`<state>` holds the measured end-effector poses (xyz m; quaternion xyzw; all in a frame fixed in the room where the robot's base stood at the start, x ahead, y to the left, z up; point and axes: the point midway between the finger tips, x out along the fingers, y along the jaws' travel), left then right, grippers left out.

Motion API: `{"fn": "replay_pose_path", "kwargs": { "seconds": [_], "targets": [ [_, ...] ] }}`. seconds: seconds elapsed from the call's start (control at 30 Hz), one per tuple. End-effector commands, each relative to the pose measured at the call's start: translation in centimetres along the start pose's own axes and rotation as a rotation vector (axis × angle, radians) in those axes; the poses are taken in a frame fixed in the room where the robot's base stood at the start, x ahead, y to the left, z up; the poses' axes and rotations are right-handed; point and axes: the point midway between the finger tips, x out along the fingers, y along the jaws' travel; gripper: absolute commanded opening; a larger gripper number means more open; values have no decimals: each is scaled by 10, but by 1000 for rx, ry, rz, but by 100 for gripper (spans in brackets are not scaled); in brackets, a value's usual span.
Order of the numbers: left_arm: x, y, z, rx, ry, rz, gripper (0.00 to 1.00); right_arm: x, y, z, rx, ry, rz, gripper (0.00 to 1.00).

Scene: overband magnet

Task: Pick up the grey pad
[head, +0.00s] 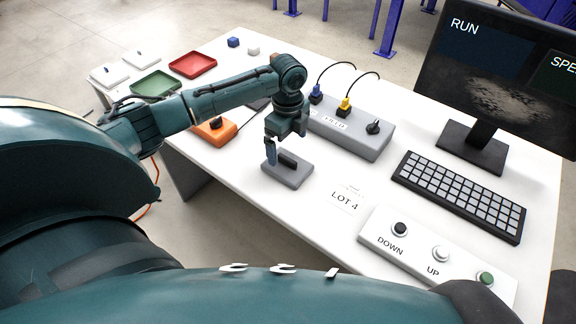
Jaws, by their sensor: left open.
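The grey pad (290,176) lies flat on the white table, with a dark raised bar (288,159) across its top. My left gripper (278,149) points down over the pad and is open. One finger is seen at the left side of the dark bar; the other finger is hard to make out. Whether the fingers touch the pad cannot be told. My right gripper is not in view.
Behind the pad stands a grey box (361,138) with blue and yellow plugs. A LOT 4 label (345,198), button panel (437,252) and keyboard (460,195) are to the right. An orange box (214,133), red tray (193,65) and green tray (155,86) are to the left.

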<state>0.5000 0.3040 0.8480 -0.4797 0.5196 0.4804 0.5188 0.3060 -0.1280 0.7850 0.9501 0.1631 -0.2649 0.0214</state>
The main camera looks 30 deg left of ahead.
Motion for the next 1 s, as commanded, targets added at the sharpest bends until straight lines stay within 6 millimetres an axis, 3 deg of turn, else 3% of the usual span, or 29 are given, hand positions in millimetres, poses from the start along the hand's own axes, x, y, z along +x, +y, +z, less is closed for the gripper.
{"fn": "replay_pose_path", "kwargs": {
  "seconds": [0.27, 0.53, 0.83, 1.0],
  "targets": [
    [24, 2, -2, 0, 0, 1, 100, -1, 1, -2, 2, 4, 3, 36],
    [61, 3, -4, 0, 0, 0, 100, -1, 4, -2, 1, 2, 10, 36],
    [66, 3, -4, 1, -1, -1, 100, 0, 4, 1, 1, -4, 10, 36],
    [65, 3, -4, 1, -1, -1, 86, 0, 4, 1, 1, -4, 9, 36]
  ]
}}
